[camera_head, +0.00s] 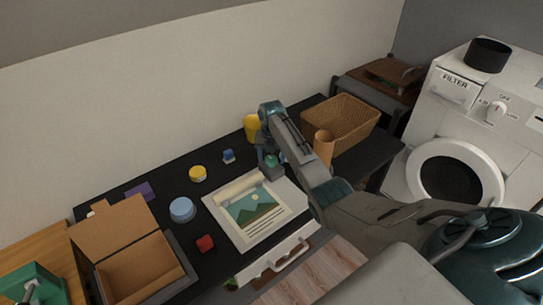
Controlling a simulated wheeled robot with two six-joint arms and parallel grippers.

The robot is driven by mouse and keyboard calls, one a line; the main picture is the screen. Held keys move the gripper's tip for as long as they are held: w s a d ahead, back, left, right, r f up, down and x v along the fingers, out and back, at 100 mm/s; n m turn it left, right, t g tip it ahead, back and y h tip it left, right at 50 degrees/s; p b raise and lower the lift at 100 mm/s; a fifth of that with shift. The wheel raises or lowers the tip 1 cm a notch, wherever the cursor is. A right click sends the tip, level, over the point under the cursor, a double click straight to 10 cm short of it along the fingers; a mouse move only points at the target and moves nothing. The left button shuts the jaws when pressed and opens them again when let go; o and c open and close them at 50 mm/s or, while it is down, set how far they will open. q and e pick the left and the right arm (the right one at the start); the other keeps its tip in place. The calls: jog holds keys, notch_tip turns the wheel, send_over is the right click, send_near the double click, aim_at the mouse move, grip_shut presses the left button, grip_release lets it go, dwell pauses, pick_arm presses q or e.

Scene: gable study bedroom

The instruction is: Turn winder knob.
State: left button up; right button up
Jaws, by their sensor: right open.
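A white board with a picture sheet (255,212) of green hills and printed lines lies on the black table, with a rolled part along its far edge. My right gripper (270,168) points down just beyond the right end of this roll, and it is open. A small teal round part shows between or behind the fingers; I cannot tell whether it is the winder knob or whether the fingers touch it. The gripper and forearm hide that end of the roll. My left gripper is not in view.
A wicker basket (342,122) and brown cylinder (324,147) stand near my right arm.

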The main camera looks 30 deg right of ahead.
jog(key=shift+c, duration=0.2)
jog(key=c, duration=0.9)
jog(key=shift+c, duration=0.2)
jog(key=shift+r+m, duration=0.1)
jog(key=shift+m, duration=0.2)
